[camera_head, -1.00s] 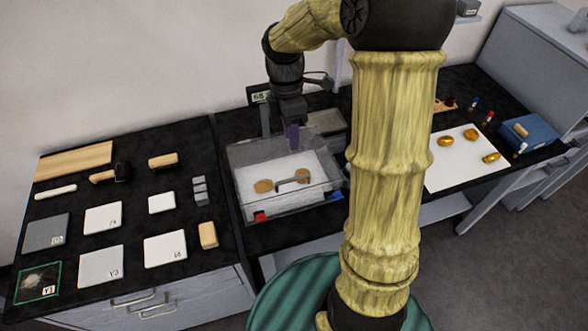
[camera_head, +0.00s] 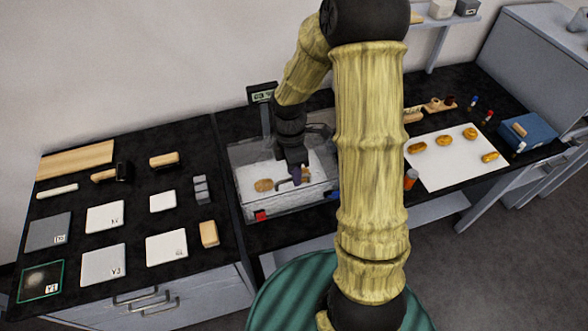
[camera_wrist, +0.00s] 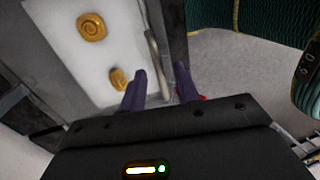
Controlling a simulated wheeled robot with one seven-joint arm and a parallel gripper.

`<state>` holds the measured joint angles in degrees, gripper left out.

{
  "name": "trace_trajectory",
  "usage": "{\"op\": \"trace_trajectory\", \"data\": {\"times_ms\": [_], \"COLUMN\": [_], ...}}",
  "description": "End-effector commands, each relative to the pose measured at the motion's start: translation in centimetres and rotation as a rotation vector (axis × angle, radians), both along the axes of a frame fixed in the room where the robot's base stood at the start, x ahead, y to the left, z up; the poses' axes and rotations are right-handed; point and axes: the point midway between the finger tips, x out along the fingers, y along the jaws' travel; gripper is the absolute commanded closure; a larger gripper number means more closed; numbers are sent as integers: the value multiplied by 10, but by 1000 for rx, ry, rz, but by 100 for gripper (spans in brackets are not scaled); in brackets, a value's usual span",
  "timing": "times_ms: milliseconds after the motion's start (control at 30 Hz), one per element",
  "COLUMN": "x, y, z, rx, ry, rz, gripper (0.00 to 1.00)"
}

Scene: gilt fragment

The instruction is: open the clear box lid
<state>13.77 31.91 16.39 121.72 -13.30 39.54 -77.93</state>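The clear box (camera_head: 246,201) stands on the black bench with its lid on and a white floor inside. A bar handle (camera_head: 284,184) lies on the lid near the front; it also shows as a grey bar in the wrist view (camera_wrist: 154,56). My gripper (camera_head: 297,176) is over the right part of the box, at the handle. In the wrist view my gripper (camera_wrist: 161,90) has its two purple fingers apart, and the handle runs between them in the picture. Whether they touch it I cannot tell. Golden pieces (camera_head: 264,185) lie inside the box.
A red block (camera_head: 262,216) is at the box's front left corner. An orange-capped bottle (camera_head: 410,178) stands to the right. A small display (camera_head: 262,94) stands behind the box. Labelled tiles (camera_head: 104,262) fill the left bench; a white sheet (camera_head: 436,171) with golden pieces lies right.

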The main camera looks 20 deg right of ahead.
Motion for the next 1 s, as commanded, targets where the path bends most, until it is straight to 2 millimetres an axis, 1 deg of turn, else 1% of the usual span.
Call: {"op": "trace_trajectory", "data": {"times_ms": [33, 67, 200, 233, 467, 667, 867, 1000], "x": [0, 0, 0, 0, 0, 2, 5, 10], "y": [0, 0, 0, 0, 0, 0, -1, -2], "z": [0, 0, 0, 0, 1, 5, 16, 27], "rx": [0, 0, 0, 0, 0, 0, 1, 1], "ry": [0, 0, 0, 0, 0, 13, 52, 102], "rz": [0, 0, 0, 0, 0, -1, -3, -4], "gripper": [68, 70, 98, 100, 100, 100, 100, 100]}}
